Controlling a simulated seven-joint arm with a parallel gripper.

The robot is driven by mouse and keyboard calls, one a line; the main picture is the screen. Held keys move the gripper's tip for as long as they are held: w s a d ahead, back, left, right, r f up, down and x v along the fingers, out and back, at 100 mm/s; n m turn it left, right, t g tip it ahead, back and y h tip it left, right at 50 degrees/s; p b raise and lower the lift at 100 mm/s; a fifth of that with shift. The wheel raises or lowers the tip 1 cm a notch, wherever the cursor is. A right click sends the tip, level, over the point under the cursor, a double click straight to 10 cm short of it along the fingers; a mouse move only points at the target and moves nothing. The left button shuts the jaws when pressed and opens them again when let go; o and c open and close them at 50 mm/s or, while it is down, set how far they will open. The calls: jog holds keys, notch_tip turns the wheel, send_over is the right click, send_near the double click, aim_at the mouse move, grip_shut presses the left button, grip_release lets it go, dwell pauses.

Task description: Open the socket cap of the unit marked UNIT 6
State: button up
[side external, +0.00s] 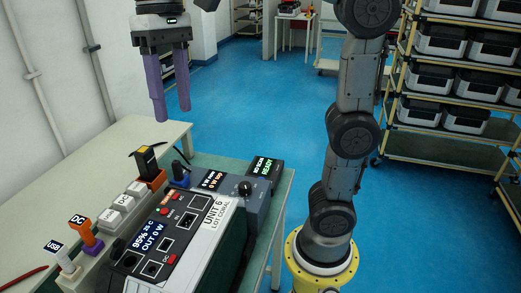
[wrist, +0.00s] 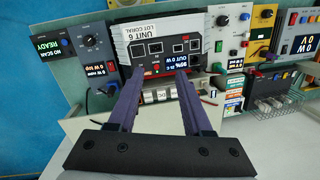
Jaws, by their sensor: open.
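The unit marked UNIT 6 (side external: 208,232) stands on the bench in the side view, its sloped panel showing a lit display and several dark square sockets. It shows upside down in the wrist view (wrist: 143,31), with its row of sockets (wrist: 166,47) facing me. Which socket carries the cap, and whether it is shut, is too small to tell. My gripper (side external: 172,115) is open and empty, with purple fingers pointing down, well above the bench and behind the unit in the side view. In the wrist view its fingertips (wrist: 158,72) overlap the panel's edge without visible contact.
A grey box with a knob (side external: 246,188) and a READY screen (side external: 264,168) stand beside the unit. White USB (side external: 66,261) and orange DC (side external: 90,237) plugs stand in a rack. More instruments (wrist: 263,30) line the bench.

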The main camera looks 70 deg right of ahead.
jog(key=s+d+f+t, duration=0.2)
jog(key=s+d+f, duration=0.2)
jog(key=s+f, duration=0.2)
jog(key=s+d+f+t+h, duration=0.1)
jog(key=s+d+f+t, duration=0.2)
jog(key=s+d+f, duration=0.1)
jog(key=shift+s+f, duration=0.85)
jog(key=shift+f, duration=0.5)
jog(key=shift+o, duration=0.2)
